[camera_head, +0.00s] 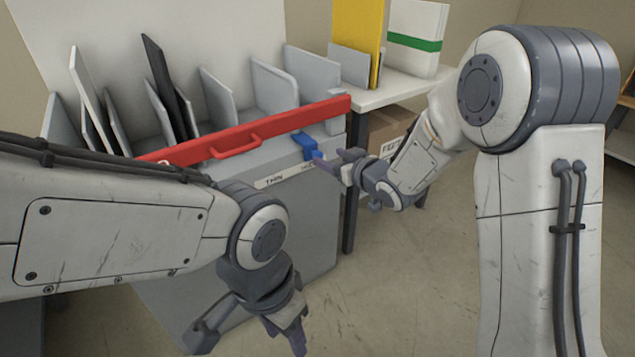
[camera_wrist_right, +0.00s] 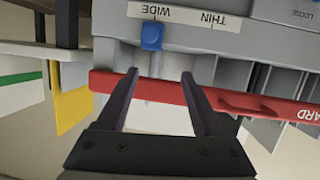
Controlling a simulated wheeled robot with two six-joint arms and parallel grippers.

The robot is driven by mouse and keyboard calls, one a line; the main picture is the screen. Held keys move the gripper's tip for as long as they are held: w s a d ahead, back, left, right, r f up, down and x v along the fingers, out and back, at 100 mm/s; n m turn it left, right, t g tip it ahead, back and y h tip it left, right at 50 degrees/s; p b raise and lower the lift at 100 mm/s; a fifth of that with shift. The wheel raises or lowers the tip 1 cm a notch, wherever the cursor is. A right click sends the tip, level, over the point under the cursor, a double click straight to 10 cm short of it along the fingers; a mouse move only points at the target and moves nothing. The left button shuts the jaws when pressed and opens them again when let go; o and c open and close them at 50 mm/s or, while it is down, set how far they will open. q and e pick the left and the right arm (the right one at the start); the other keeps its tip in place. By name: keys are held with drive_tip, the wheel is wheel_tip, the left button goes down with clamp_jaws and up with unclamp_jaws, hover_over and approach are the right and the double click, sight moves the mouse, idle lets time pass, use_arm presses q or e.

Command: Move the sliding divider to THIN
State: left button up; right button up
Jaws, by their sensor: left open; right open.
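The sliding divider's blue knob (camera_head: 306,146) sits at the right end of the white label strip (camera_head: 283,175) on the grey machine. In the right wrist view, which is upside down, the blue knob (camera_wrist_right: 152,36) is beside the word WIDE, and THIN is to its right on the strip (camera_wrist_right: 200,18). My right gripper (camera_head: 335,163) is open close to the knob; in its wrist view the open fingers (camera_wrist_right: 160,84) are empty, with the knob beyond them. Contact cannot be told. My left gripper (camera_head: 250,338) is open and empty, low in front of the machine.
A red guard bar (camera_head: 195,150) with a handle spans the machine beside the knob; it crosses behind my fingers in the wrist view (camera_wrist_right: 270,108). Grey upright dividers (camera_head: 217,97) stand behind it. A shelf table (camera_head: 390,90) with a yellow board stands right. Floor in front is free.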

sight(317, 155)
wheel_tip(317, 155, down, 7)
drive_tip(key=w+d+t+y+b, duration=0.2)
drive_tip(key=w+y+b, duration=0.1)
drive_tip(key=b, duration=0.2)
drive_tip(key=shift+n, duration=0.3)
drive_tip(key=x, duration=0.3)
drive_tip(key=b+x, duration=0.1)
drive_tip(key=x, duration=0.2)
drive_tip(key=r+b+x, duration=0.1)
drive_tip(key=x, duration=0.2)
drive_tip(key=shift+w+a+f, duration=0.1)
drive_tip(key=shift+w+a, duration=0.15)
drive_tip(key=shift+w, duration=0.05)
use_arm(q)
wheel_tip(317, 155, down, 10)
use_arm(e)
clamp_jaws()
drive_tip(key=shift+s+a, duration=0.1)
